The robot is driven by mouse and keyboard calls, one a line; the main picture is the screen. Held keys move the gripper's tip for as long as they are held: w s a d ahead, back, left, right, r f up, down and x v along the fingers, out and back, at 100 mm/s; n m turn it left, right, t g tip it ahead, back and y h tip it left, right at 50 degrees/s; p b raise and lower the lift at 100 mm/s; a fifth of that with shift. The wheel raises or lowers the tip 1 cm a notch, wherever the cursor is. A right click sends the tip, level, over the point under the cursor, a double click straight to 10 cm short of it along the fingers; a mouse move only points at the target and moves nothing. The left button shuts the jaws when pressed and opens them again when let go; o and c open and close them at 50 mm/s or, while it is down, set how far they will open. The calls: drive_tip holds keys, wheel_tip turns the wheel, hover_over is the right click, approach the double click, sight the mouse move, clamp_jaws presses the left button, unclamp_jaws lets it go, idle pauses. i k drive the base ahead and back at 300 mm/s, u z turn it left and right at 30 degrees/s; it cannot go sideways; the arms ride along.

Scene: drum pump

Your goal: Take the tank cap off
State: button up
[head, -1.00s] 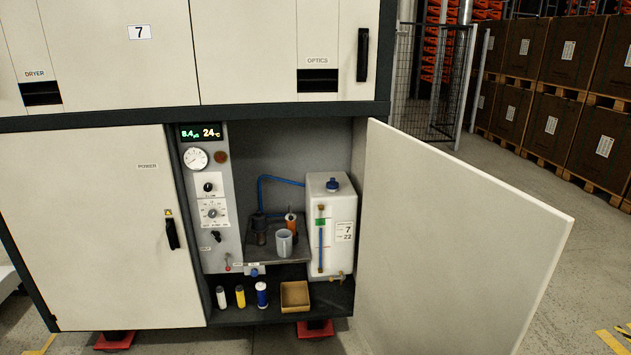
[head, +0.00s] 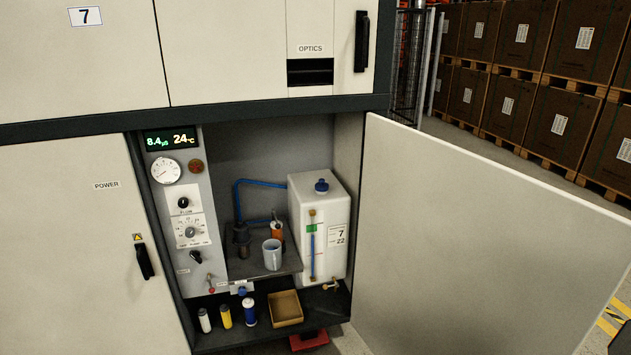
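The white tank (head: 319,228) stands at the right side of the open cabinet bay. Its blue cap (head: 321,187) sits on top of it, seated on the tank. The tank's front carries a level tube with a green mark, a label and a small brass tap low down. A blue hose (head: 262,182) runs from the tank's left side. My gripper is not in view.
The open door (head: 480,250) stands out to the right of the bay. A shelf holds a pale blue cup (head: 272,254). Below are several small bottles (head: 226,316) and an open brown box (head: 285,308). A control panel (head: 190,225) is at left.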

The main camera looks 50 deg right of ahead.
sight(321, 187)
drive_tip(key=z, duration=0.45)
drive_tip(key=i, duration=1.1)
drive_tip(key=z, duration=0.6)
